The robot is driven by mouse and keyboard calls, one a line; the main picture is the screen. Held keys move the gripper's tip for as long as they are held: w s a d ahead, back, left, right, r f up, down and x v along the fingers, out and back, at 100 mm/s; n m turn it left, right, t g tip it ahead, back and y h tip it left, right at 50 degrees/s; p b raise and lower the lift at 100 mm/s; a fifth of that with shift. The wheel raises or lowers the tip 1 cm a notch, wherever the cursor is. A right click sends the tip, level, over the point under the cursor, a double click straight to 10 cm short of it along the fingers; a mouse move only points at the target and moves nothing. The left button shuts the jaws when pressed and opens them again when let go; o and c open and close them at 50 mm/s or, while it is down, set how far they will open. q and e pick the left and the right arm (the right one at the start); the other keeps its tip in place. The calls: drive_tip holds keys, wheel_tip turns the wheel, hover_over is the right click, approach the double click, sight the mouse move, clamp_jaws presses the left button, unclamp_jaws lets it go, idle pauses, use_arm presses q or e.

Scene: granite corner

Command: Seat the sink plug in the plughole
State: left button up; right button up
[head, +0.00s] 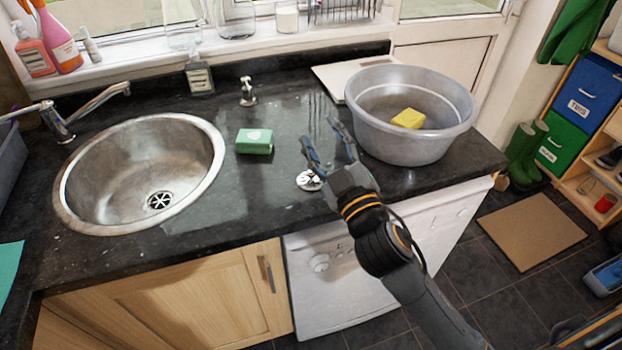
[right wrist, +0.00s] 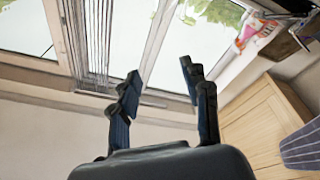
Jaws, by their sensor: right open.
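A small round shiny disc (head: 309,180), which looks like the sink plug, lies on the dark counter by its front edge. My right gripper (head: 320,130) is just above and beside it in the head view, open and empty, fingers pointing toward the back of the counter. The right wrist view also shows the right gripper (right wrist: 160,70) with its fingers apart and nothing between them; the disc is not seen there. The plughole (head: 160,201) is in the floor of the round steel sink (head: 214,150) at left, uncovered. My left gripper is not in view.
A green box-shaped sponge or soap (head: 254,142) lies between sink and gripper. A grey basin (head: 410,142) with a yellow sponge (head: 408,118) stands right of the gripper. A small chrome fitting (head: 247,92) and a bottle (head: 198,72) stand behind.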

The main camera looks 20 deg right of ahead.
drive_tip(key=s+a+r+n+y, duration=0.2)
drive_tip(key=a+r+n+y, duration=0.6)
drive_tip(key=r+n+y, duration=0.3)
drive_tip(key=s+a+n+g+y, duration=0.3)
drive_tip(key=a+n+g+y, duration=0.15)
drive_tip(key=n+g, duration=0.35)
drive_tip(key=s+a+n+g+y, duration=0.3)
drive_tip(key=a+n+g, duration=0.35)
drive_tip(key=n, duration=0.35)
drive_tip(key=n+g+h, duration=0.1)
drive_tip(key=n+h, duration=0.2)
drive_tip(key=h, duration=1.6)
approach(312, 172)
drive_tip(key=x, duration=0.2)
drive_tip(key=p+x, duration=0.1)
drive_tip(key=shift+d+f, duration=0.15)
drive_tip(key=shift+f, duration=0.2)
drive_tip(key=shift+w+f+p, duration=0.2)
drive_tip(key=shift+f+p, duration=0.25)
drive_tip(key=x, duration=0.1)
drive_tip(key=p+x, duration=0.1)
drive_tip(key=x, duration=0.1)
drive_tip(key=shift+w+a+f, duration=0.15)
drive_tip(key=shift+a+f, duration=0.15)
drive_tip(key=shift+a, duration=0.05)
drive_tip(key=shift+w+f, duration=0.15)
drive_tip(key=shift+f, duration=0.25)
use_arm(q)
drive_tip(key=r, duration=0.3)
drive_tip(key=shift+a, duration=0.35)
